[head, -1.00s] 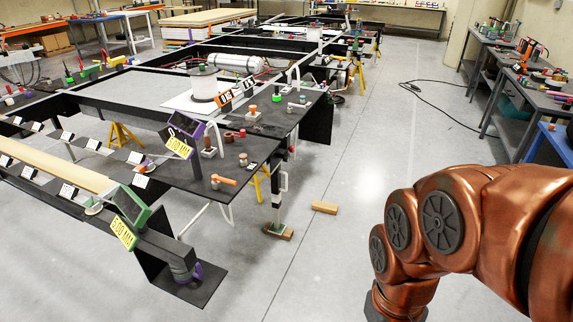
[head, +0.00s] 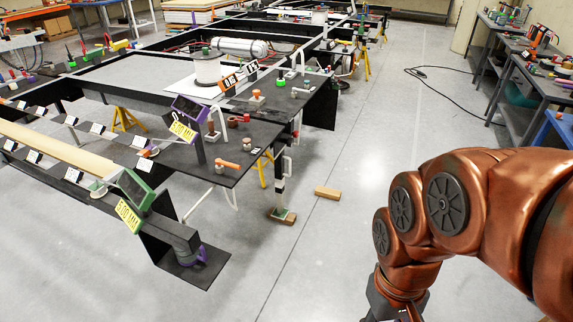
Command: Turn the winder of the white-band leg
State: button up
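A black leg (head: 280,184) with white parts on it stands under the near right corner of the chassis. Its foot rests on a wooden block (head: 283,219) on the floor. A thin pale bar shows beside the top of the leg, but I cannot tell whether it is the winder. My copper arm fills the lower right and hangs down to the right of the leg, clear of it. The arm's dark end is cut off by the bottom edge, and the gripper's fingers are out of view.
A loose wooden block (head: 327,193) lies on the floor right of the leg. A black plate (head: 229,160) with small parts overhangs near the leg. Yellow stands (head: 126,119) are under the chassis. Grey benches (head: 520,110) stand at the right. The floor between is open, with a black cable farther back.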

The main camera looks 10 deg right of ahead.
aim_at(289, 142)
jog(key=z, duration=0.55)
jog(key=k, duration=1.3)
jog(key=z, duration=0.7)
jog(key=i, duration=1.5)
jog(key=u, duration=0.25)
jog(key=i, duration=1.5)
jog(key=u, duration=1.7)
jog(key=i, duration=1)
jog(key=u, duration=0.85)
